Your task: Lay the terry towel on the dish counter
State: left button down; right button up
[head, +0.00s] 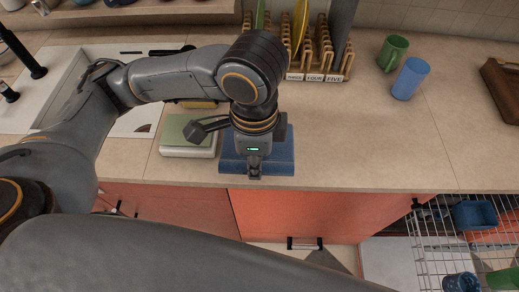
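A blue folded cloth-like block (281,155), which looks like the terry towel, lies at the front edge of the counter (350,150). My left gripper (254,170) points down over it and hides its middle. The fingers are small and seen from above, so I cannot tell whether they are open or closed, or whether they touch the cloth. My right gripper is not in view.
A green-topped pale stack (188,133) lies just left of the blue cloth. A wooden plate rack (315,65) stands behind. A green mug (392,53) and a blue cup (410,79) stand right. A wire dish rack (465,240) is lower right. The counter's right-middle is clear.

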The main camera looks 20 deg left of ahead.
pick_arm(q)
jog(key=w+f, duration=0.2)
jog(key=w, duration=0.1)
jog(key=w+a+f, duration=0.1)
jog(key=w+f, duration=0.2)
jog(key=shift+a+f, duration=0.1)
jog(key=shift+f, duration=0.05)
jog(key=shift+w+a+f, duration=0.1)
jog(key=shift+w+f, duration=0.3)
jog(key=shift+f, duration=0.1)
jog(key=shift+w+a+f, duration=0.1)
jog(key=shift+w+f, duration=0.05)
jog(key=shift+f, duration=0.8)
jog(key=shift+w+f, duration=0.15)
jog(key=shift+f, duration=0.8)
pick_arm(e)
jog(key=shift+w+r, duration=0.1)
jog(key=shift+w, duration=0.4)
pick_arm(q)
jog(key=shift+f, duration=0.1)
jog(key=c, duration=1.1)
grip_release()
jog(key=shift+c, duration=0.2)
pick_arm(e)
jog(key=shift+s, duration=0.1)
pick_arm(q)
notch_tip(320, 180, up, 11)
jog(key=shift+f, duration=0.1)
jog(key=shift+r, duration=0.7)
